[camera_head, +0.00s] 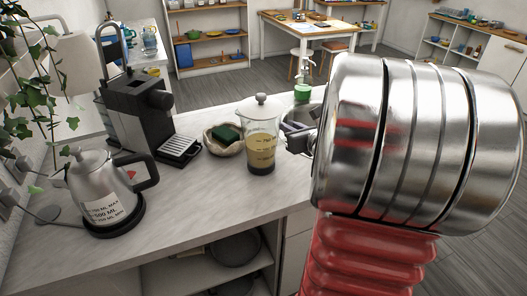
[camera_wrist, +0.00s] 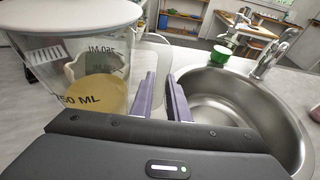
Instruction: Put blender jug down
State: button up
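The blender jug (camera_head: 262,143) is clear glass with a pale lid, a round knob and yellow liquid inside. In the head view it appears upright on the grey counter, near the front edge. It fills the left of the wrist view (camera_wrist: 95,75), where its base is hidden behind my gripper's body. My gripper (camera_head: 299,137) is just right of the jug in the head view.
A round steel sink (camera_wrist: 225,100) with a tap (camera_wrist: 272,55) lies right of my gripper. A bowl (camera_head: 222,143) with a green sponge stands left of the jug. A coffee machine (camera_head: 137,108) and a kettle (camera_head: 100,190) stand further left. Counter (camera_head: 190,205) in front is clear.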

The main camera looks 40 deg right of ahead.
grip_shut()
jog(key=shift+r, duration=0.15)
jog(key=shift+r, duration=4.95)
jog(key=shift+w, duration=0.1)
